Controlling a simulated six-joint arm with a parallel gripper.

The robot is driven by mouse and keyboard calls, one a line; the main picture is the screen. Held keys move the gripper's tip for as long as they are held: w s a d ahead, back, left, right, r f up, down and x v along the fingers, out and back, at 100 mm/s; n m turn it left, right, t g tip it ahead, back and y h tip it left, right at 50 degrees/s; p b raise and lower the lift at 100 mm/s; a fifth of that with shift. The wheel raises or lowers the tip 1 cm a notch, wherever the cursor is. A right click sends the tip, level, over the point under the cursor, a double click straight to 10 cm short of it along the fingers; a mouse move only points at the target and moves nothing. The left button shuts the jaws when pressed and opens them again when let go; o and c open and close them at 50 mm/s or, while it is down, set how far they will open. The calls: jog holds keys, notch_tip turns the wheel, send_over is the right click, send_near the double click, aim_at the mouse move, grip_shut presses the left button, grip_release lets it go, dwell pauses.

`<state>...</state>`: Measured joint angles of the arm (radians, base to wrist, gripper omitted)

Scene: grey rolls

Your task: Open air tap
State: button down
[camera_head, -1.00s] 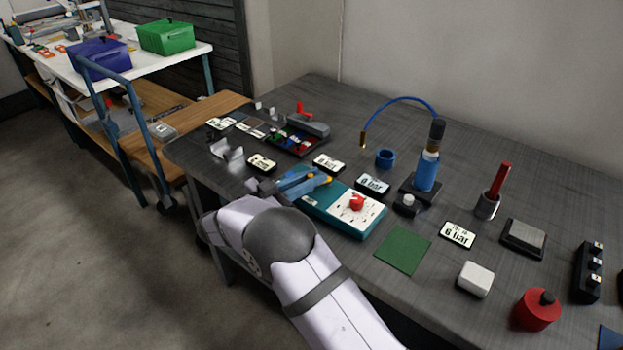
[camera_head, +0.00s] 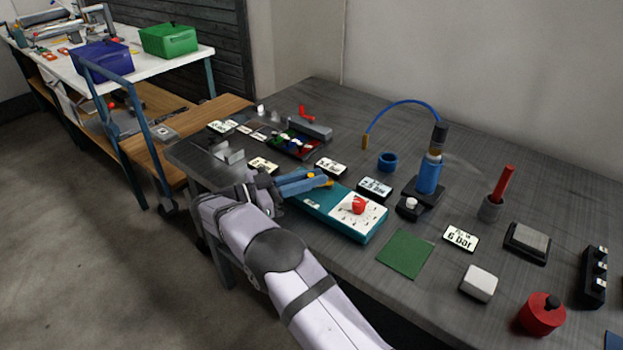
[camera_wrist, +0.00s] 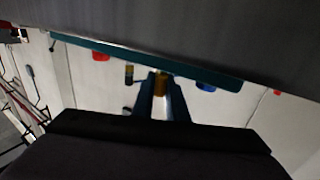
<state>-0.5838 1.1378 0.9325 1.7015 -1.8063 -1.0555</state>
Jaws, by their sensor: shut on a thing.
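My gripper (camera_head: 318,181), with blue fingers, is low over the left end of the teal box (camera_head: 318,209). A small brass-yellow piece (camera_head: 329,183) shows at its fingertips. In the wrist view this brass-yellow piece (camera_wrist: 160,84) sits between the two blue fingers, which are closed on it. I cannot tell whether it is the air tap's handle; its lower part is hidden. The box has a white dial plate with a red knob (camera_head: 359,205). A blue cylinder (camera_head: 429,176) with a dark top stands behind, on a black base, with a curved blue hose (camera_head: 398,104).
A green mat (camera_head: 405,254), white block (camera_head: 479,282) and red canister (camera_head: 541,312) lie to the right. A blue ring (camera_head: 387,161) and parts tray (camera_head: 290,142) are behind.

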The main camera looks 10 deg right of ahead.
jog(key=c, duration=1.8)
grip_release()
jog(key=shift+o, duration=0.2)
jog(key=shift+b+v, duration=0.4)
jog(key=shift+v, duration=3.3)
jog(key=shift+r, duration=0.1)
